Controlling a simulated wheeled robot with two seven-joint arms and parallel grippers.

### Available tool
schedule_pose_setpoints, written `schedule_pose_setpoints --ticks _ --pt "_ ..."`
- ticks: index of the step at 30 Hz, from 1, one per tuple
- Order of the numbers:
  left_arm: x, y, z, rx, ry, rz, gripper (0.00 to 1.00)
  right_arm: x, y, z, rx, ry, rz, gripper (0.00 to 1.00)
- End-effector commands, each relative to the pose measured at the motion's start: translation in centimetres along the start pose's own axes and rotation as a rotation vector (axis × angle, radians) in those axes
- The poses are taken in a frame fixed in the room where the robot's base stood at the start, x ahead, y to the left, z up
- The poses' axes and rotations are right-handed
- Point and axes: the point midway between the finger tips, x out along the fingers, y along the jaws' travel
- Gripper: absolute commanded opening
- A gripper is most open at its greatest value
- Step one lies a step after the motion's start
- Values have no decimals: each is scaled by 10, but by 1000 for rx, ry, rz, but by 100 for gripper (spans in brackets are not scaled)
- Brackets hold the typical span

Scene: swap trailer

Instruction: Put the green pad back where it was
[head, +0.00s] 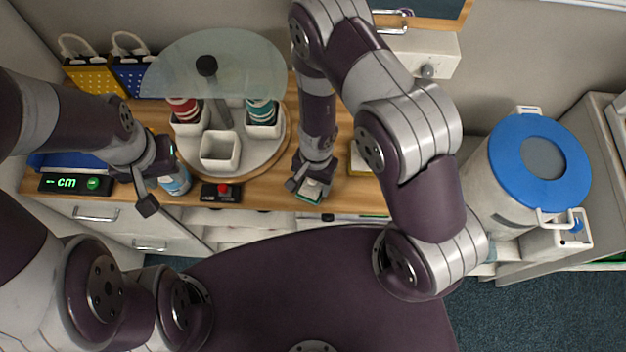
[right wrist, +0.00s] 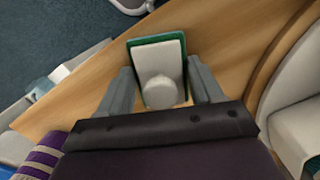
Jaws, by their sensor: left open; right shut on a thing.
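The green pad (head: 312,195) has a green rim, a pale grey top and a rounded knob. It is at the front edge of the wooden worktop, right of the turntable. My right gripper (head: 308,186) is shut on it; in the right wrist view the green pad (right wrist: 159,50) sits between the two fingers (right wrist: 162,88). I cannot tell whether it touches the wood. My left gripper (head: 150,190) is open at the front edge on the left, beside a blue-and-white bottle (head: 177,182).
A round turntable (head: 282,150) holds white square cups (head: 220,152) and red and teal items under a glass disc (head: 225,60). A black box with a red button (head: 221,193) is in front. A yellow-edged block (head: 362,166) is partly hidden by my right arm. A blue-lidded bin (head: 500,150) stands right.

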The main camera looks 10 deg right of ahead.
Motion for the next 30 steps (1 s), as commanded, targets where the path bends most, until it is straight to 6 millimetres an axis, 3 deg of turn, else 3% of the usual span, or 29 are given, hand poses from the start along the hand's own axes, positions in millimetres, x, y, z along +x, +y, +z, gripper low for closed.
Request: schedule_pose_setpoints --ticks 2,3,5,13,16,24,30 --pt "1 0 0 0 0 0 43 1 0 0 0 0 0 41" --pt "1 0 0 0 0 0 43 1 0 0 0 0 0 75" --pt "1 0 0 0 0 0 43 0 0 0 0 0 0 91" --pt "0 0 0 0 0 0 43 -1 0 0 0 0 0 91" --pt "-6 0 -1 0 0 0 43 -10 0 0 0 1 -1 91" --pt "-52 0 -6 0 0 0 43 -82 0 1 -1 1 -2 91" --pt "-76 0 -9 0 0 0 43 -117 0 1 0 0 0 91"
